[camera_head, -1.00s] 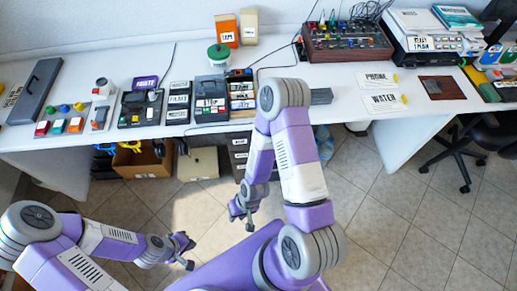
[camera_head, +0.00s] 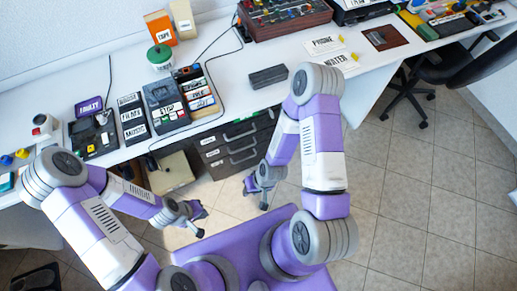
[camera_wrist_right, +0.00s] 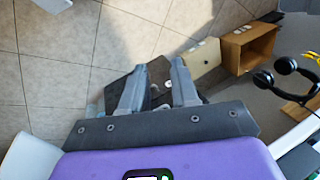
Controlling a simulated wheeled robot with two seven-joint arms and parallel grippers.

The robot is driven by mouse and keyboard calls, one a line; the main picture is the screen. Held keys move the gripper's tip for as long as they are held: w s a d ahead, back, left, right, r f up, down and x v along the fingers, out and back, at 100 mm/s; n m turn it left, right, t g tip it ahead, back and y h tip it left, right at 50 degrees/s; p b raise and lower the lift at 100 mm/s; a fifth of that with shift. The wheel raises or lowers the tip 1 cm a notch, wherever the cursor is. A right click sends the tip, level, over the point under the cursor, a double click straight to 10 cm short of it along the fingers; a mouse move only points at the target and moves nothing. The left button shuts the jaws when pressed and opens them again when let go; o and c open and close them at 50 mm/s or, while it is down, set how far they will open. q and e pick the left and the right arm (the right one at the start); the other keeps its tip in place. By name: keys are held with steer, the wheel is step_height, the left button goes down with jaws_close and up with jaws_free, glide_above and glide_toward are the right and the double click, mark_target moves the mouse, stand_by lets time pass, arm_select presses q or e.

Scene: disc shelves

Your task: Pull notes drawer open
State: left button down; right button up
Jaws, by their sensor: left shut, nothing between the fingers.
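A dark drawer unit (camera_head: 236,145) stands under the desk in the head view, with several stacked drawers, pale labels and grey handles. The labels are too small to read, so I cannot tell which is the notes drawer. No drawer visibly sticks out. My right gripper (camera_head: 256,195) is in front of and below the unit, apart from it. In the right wrist view its two grey fingers (camera_wrist_right: 157,90) are spread, with no held object visible. My left gripper (camera_head: 200,222) is shut and empty, low over the floor, left of my right gripper.
The white desk (camera_head: 225,85) runs above the drawers, its front edge near my right arm. A beige box (camera_head: 171,173) stands on the floor left of the unit. An office chair (camera_head: 435,85) is at the right. Tiled floor (camera_head: 400,200) is free at the right.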

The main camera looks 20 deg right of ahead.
steer(key=w+d+f+n+t+h+b, duration=0.1)
steer(key=w+d+f+n+t+b, duration=0.25)
steer(key=w+f+n+t, duration=0.65)
steer(key=n+h+b, duration=0.1)
steer(key=n+b, duration=0.1)
steer(key=n, duration=0.1)
glide_toward(241, 149)
steer(key=s+a+f, duration=0.1)
steer(key=a+f, duration=0.1)
steer(key=w+f+n+t+b, duration=0.1)
steer(key=w+n, duration=0.1)
steer(key=w, duration=0.1)
steer(key=w+f+n+t+h+b, duration=0.1)
steer(key=w+n+t+b, duration=0.1)
steer(key=w, duration=0.1)
steer(key=w+f+n+t+b, duration=0.1)
steer(key=w+f+n+b, duration=0.1)
steer(key=w+n, duration=0.1)
steer(key=shift+w+d+f+t+h, duration=0.1)
steer(key=shift+w+d+t+h, duration=0.05)
steer(key=shift+d+t+h, duration=0.2)
steer(key=shift+a, duration=0.1)
jaws_close()
